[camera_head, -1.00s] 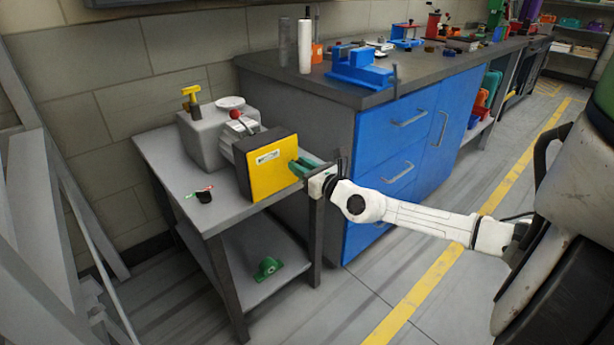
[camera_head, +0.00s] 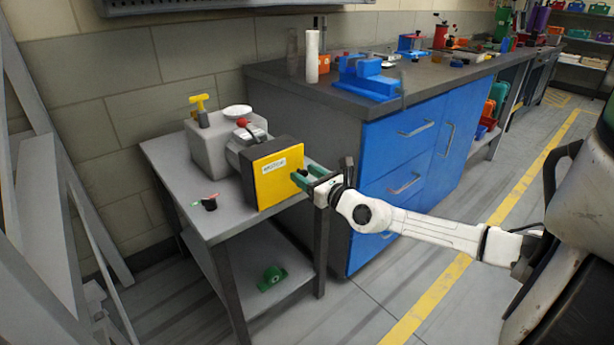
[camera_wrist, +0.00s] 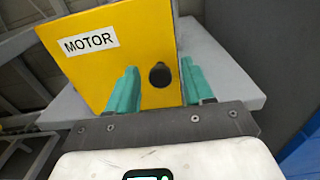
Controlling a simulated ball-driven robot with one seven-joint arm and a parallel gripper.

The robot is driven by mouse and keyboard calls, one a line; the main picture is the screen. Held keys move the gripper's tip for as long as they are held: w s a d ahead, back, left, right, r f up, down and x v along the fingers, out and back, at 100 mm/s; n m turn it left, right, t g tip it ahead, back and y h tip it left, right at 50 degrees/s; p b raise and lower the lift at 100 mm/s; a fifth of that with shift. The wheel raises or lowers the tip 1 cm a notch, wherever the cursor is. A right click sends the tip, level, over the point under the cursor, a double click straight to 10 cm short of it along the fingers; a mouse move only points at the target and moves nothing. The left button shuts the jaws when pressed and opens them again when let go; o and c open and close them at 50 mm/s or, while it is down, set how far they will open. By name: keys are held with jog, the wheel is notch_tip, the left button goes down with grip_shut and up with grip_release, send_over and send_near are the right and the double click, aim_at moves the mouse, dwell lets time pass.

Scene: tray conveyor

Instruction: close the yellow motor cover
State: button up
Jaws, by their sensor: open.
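The yellow motor cover (camera_head: 272,182), a square panel with a white label, stands upright at the front of the grey machine (camera_head: 213,146) on the small table. A dark border shows along its left and top edges; I cannot tell whether it sits flush. In the wrist view the cover (camera_wrist: 120,45) reads "MOTOR" and carries a round black knob (camera_wrist: 160,75). My gripper (camera_head: 304,177) is at the cover's right side. Its green fingers (camera_wrist: 160,88) are apart, one on each side of the knob; I cannot tell whether they touch it.
The small grey table (camera_head: 172,165) has a dark object (camera_head: 209,204) on its top and a green part (camera_head: 271,277) on its lower shelf. A blue workbench (camera_head: 400,165) stands close behind and right of my gripper. Floor in front is clear.

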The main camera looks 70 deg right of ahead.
jog(key=v, duration=1)
jog(key=shift+s+a, duration=0.2)
jog(key=shift+s, duration=0.15)
